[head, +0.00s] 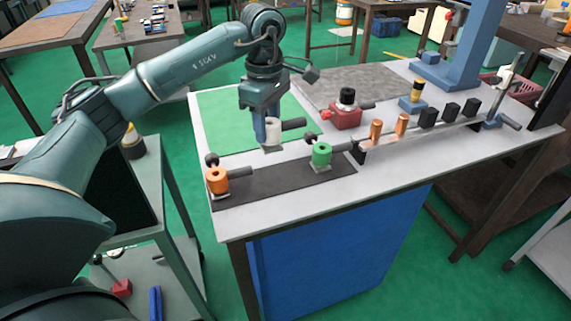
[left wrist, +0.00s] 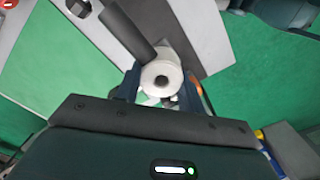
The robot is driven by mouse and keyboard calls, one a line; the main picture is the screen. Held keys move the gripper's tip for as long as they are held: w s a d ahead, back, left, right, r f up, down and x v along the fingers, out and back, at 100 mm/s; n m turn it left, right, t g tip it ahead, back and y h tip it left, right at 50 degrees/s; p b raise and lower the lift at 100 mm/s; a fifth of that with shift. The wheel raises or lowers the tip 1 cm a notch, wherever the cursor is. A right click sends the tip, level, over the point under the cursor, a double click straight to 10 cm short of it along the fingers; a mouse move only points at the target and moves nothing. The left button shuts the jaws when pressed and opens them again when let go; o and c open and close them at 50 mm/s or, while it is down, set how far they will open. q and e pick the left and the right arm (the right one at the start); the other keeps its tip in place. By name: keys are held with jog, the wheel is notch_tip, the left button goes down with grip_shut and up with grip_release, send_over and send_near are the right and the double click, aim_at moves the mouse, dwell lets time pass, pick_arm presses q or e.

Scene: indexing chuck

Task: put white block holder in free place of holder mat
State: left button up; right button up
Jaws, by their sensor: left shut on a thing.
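The white block holder (head: 273,131) is a white cylinder on a small grey base with a dark handle pointing right. My left gripper (head: 262,127) is shut on it, fingers pointing down. In the left wrist view the white block holder (left wrist: 161,75) sits between the two fingers, round hole facing the camera. It looks held above the table, behind the dark holder mat (head: 272,183); the exact height is unclear. On the mat, an orange holder (head: 217,182) stands at the left end and a green holder (head: 321,155) towards the right. Bare mat lies between them.
A green mat (head: 225,112) and a grey mat (head: 350,83) lie farther back. A red block with a black knob (head: 346,112) stands behind the green holder. A rail with copper cylinders (head: 376,131) and black blocks (head: 450,113) runs to the right.

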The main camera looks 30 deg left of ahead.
aim_at(269, 146)
pick_arm(q)
jog(key=shift+w+f, duration=0.25)
jog(key=shift+f, duration=0.45)
notch_tip(269, 146, down, 4)
jog(key=shift+s+f+p, duration=0.15)
jog(key=shift+f+p, duration=0.1)
jog(key=shift+p, duration=0.1)
notch_tip(269, 146, down, 3)
jog(key=shift+f, duration=0.35)
pick_arm(e)
jog(key=shift+s+d, duration=0.1)
jog(key=shift+d, duration=0.05)
pick_arm(q)
jog(key=shift+f, duration=0.2)
jog(key=o, duration=1.3)
pick_arm(e)
jog(key=shift+r, duration=0.1)
